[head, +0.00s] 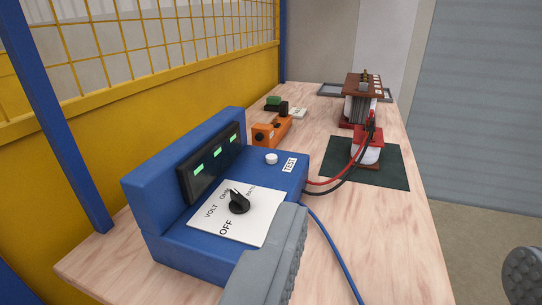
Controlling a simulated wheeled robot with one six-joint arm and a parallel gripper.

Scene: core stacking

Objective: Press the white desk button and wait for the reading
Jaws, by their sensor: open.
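The white button (271,158) sits on top of the blue desk instrument (190,255), beside a TEST label (290,165). Nothing touches the button. The instrument's dark display (210,164) shows a few green marks, too small to read surely. A black knob (238,203) sits on a white plate marked OFF, VOLT, OHM and RATIO; I cannot tell surely which mark it points to. My gripper (410,240) is open and empty, its grey fingers wide apart. The left finger overlaps the instrument's front right side in the picture; contact cannot be told.
Red and black leads run to a red-and-white part (367,150) on a dark green mat (395,172). A core assembly (362,95) and grey tray (340,90) stand behind. An orange device (270,132) is near the yellow fence (150,110). The table's right front (400,250) is clear except a blue cable.

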